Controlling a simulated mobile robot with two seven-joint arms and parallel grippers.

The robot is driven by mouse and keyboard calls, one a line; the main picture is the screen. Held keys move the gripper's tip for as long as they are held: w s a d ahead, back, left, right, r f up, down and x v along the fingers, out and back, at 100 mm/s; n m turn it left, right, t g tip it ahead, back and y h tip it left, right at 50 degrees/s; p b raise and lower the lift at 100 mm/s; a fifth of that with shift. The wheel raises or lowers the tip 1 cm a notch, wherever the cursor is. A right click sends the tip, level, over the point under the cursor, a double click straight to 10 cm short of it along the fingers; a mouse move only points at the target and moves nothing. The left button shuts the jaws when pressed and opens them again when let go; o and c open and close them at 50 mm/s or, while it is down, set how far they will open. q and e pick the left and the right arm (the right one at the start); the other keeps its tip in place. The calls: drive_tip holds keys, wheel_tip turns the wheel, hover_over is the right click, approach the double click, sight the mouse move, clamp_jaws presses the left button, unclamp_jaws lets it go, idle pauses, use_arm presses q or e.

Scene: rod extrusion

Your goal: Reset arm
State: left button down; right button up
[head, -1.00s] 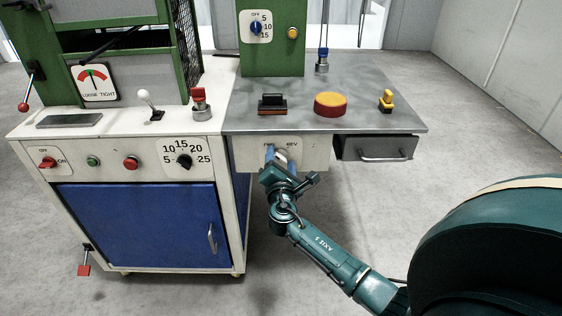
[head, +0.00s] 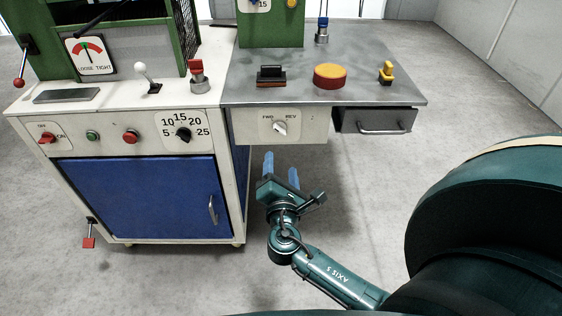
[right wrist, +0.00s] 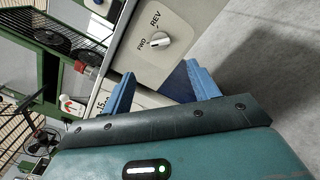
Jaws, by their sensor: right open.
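My right gripper (head: 281,172) is open and empty, with its two blue fingers apart. In the head view it is below the white panel with the FWD/REV knob (head: 280,127) and does not touch it. In the right wrist view the fingers (right wrist: 165,88) point toward that panel, and the white knob (right wrist: 158,40) stands clear beyond them. The knob's pointer is tilted. My left gripper is not in view.
The grey metal table (head: 350,92) carries a black-handled block (head: 270,75), a red and yellow button (head: 330,77) and a yellow lever (head: 386,72). A grey drawer (head: 375,121) hangs beneath. The white machine cabinet with a blue door (head: 140,200) is at left. Open floor lies below the table.

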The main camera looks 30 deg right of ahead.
idle(0.4)
drive_tip(key=s+a+f+m+g+y, duration=0.2)
drive_tip(key=s+a+f+m+y, duration=0.4)
drive_tip(key=s+a+m+y, duration=0.3)
use_arm(q)
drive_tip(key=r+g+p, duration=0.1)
drive_tip(key=p, duration=0.5)
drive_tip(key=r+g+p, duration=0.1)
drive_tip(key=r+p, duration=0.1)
drive_tip(key=p, duration=0.4)
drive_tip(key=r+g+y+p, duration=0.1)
drive_tip(key=p, duration=0.5)
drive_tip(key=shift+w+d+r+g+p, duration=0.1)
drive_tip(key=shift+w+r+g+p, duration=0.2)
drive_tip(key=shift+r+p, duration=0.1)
use_arm(e)
drive_tip(key=s+a+r+m+g+y, duration=0.2)
drive_tip(key=s+a+r+m+y, duration=0.2)
drive_tip(key=s+r+m, duration=0.3)
wheel_tip(320, 180, up, 6)
drive_tip(key=shift+s+a+f+m+g, duration=0.2)
drive_tip(key=shift+a+m+g, duration=0.1)
drive_tip(key=shift+a+m, duration=0.5)
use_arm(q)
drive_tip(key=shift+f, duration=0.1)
use_arm(e)
drive_tip(key=shift+d+f, duration=0.15)
